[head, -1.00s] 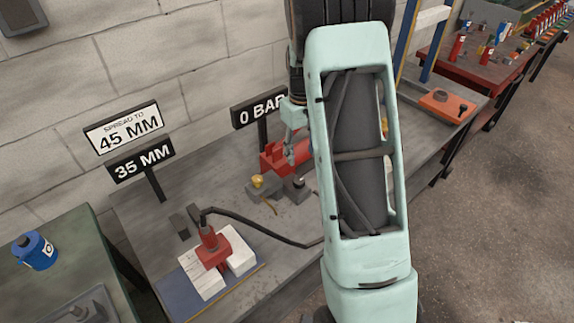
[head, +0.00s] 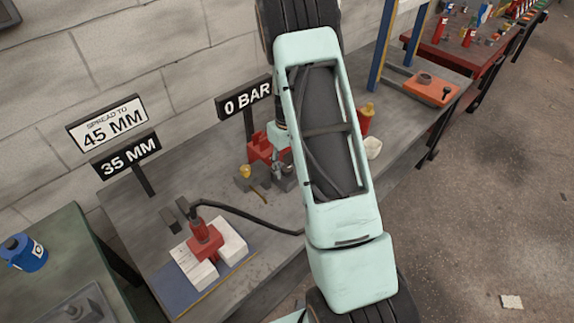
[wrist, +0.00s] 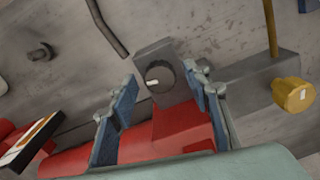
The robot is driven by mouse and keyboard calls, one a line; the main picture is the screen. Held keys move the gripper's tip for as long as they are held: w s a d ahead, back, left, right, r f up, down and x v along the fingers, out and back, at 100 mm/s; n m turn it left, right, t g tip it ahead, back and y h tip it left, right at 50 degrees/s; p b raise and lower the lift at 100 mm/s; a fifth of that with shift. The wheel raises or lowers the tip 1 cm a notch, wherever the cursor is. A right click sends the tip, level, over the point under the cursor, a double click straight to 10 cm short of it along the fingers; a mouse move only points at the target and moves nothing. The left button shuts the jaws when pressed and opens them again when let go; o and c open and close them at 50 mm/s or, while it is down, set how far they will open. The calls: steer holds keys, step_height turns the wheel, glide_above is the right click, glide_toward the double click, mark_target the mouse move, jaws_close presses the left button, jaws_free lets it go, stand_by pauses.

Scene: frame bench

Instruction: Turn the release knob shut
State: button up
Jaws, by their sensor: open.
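A dark round knob (wrist: 158,76) with a short white mark sits on a grey block at the end of the red pump body (wrist: 170,132), in the wrist view. My gripper (wrist: 160,73) is open, its two blue-padded fingers on either side of the knob in that view, with nothing held. I cannot tell whether the fingers touch the knob. In the head view my gripper (head: 283,173) is low over the bench beside the red pump (head: 262,149), and my arm hides part of the pump. A sign (head: 246,100) behind reads 0 BAR.
A yellow-capped piece (wrist: 293,95) stands right of the fingers in the wrist view. A black hose (head: 250,217) runs from the red spreader (head: 204,238) between white blocks. Signs at left read "spread to 45 MM" (head: 108,122) and 35 MM (head: 127,155). The back wall is close.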

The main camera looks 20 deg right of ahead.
steer(key=c, duration=1.2)
steer(key=shift+o, duration=0.2)
steer(key=shift+m, duration=0.4)
steer(key=m+b, duration=0.1)
steer(key=m, duration=0.1)
steer(key=shift+m, duration=0.4)
steer(key=m+b, duration=0.1)
steer(key=m, duration=0.3)
steer(key=shift+m, duration=0.3)
steer(key=m, duration=0.3)
steer(key=shift+m, duration=2.4)
